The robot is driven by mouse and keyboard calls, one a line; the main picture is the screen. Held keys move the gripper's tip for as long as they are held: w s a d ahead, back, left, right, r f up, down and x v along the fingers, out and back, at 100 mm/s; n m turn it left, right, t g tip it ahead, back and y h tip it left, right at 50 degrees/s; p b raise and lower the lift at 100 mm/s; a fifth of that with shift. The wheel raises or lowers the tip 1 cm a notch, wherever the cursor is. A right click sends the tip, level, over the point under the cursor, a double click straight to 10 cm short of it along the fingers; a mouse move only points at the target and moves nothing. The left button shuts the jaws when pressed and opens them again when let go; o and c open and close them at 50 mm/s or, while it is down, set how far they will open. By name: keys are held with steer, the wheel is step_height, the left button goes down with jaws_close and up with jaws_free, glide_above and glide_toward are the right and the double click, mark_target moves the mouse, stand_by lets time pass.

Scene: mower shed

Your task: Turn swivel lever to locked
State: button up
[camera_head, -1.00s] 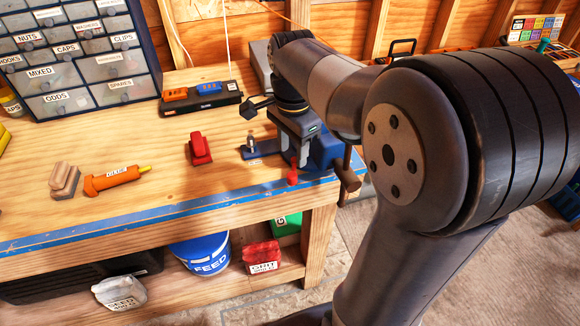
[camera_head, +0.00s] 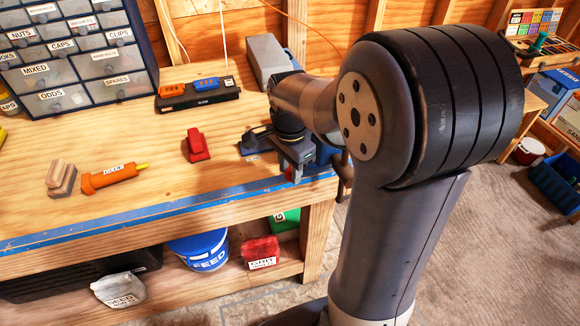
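A blue vise (camera_head: 326,154) stands at the right front corner of the bench, mostly hidden behind my arm and gripper. A small red piece (camera_head: 289,173) shows low at its front, partly covered by my gripper; it may be the swivel lever's end, but I cannot tell, nor can I tell its lock position. My gripper (camera_head: 303,180) points down right in front of the vise, close to the red piece. Whether it touches the piece, and whether its fingers are open or shut, does not show.
A red object (camera_head: 196,145), an orange glue tube (camera_head: 112,178) and a wooden-backed block (camera_head: 62,179) lie on the bench (camera_head: 150,200). A black tray (camera_head: 198,94) and a grey box (camera_head: 268,60) stand behind.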

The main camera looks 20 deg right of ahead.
steer(key=shift+s, duration=0.1)
jaws_close()
steer(key=shift+f, duration=0.1)
steer(key=shift+a, duration=0.15)
steer(key=shift+w+a+m, duration=0.2)
steer(key=shift+a+m, duration=0.25)
steer(key=shift+m, duration=0.65)
steer(key=m, duration=0.1)
steer(key=w+a+m+p, duration=0.1)
steer(key=shift+m, duration=0.3)
steer(key=w+m, duration=0.1)
steer(key=m, duration=0.1)
steer(key=w+a+m, duration=0.1)
steer(key=m, duration=0.1)
steer(key=shift+w+a+f+m+p, duration=0.1)
steer(key=shift+a+m+p, duration=0.05)
steer(key=shift+m+p, duration=0.2)
steer(key=shift+w+a+m+p, duration=0.15)
steer(key=shift+w+m, duration=0.4)
steer(key=shift+m, duration=0.4)
steer(key=shift+w+m+p, duration=0.15)
steer(key=shift+w+m, duration=0.35)
steer(key=shift+m, duration=0.4)
